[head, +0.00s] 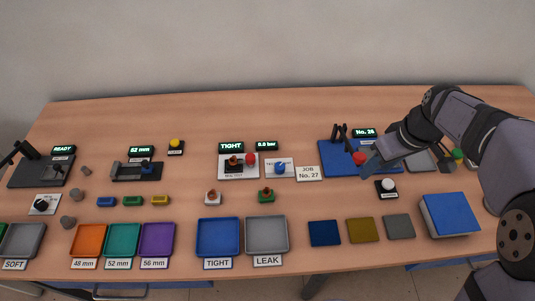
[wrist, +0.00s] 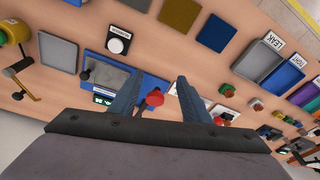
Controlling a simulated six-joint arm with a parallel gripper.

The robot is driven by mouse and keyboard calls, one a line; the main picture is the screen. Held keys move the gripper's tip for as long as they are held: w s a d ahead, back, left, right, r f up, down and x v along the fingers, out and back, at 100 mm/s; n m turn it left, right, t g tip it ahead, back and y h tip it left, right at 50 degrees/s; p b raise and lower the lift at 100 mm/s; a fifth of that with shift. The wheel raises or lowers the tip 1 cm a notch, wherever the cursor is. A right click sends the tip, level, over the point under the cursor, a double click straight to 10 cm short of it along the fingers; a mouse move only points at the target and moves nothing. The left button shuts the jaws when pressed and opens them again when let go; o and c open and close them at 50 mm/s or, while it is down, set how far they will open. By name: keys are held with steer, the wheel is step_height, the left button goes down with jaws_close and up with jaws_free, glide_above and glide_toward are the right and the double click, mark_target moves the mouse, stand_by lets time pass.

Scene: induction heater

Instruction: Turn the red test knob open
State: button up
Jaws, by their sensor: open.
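A red round knob (head: 250,160) stands on the white plate of the tester, beside a small dark-and-red part and behind a blue knob (head: 280,168) on a white labelled plate. A second red knob (head: 359,158) stands on the blue base (head: 330,165) of the No. 26 station. My gripper (head: 373,160) is low over that base, just right of this second knob. In the wrist view my gripper (wrist: 160,77) is open, and the red knob (wrist: 154,97) appears between its fingers. I cannot tell whether they touch it. The tester knob is well left of my gripper.
Black posts (head: 339,132) rise at the back of the blue base. A white button (head: 388,185) is in front of it, and a blue-topped box (head: 448,214) is at front right. Blue (head: 218,254) and grey (head: 267,250) trays stand at the front.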

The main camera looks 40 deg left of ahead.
steer(key=a+n+y, duration=0.1)
steer(key=a+n, duration=0.3)
steer(key=a, duration=0.6)
steer(key=n+g+y+b, duration=0.1)
steer(key=n+g+b, duration=0.1)
steer(key=n+b, duration=0.3)
glide_toward(251, 157)
steer(key=f, duration=0.1)
steer(key=shift+p+x, duration=1.05)
steer(key=shift+x, duration=2.7)
steer(key=shift+a, duration=0.2)
steer(key=c, duration=1)
steer(key=shift+c, duration=0.2)
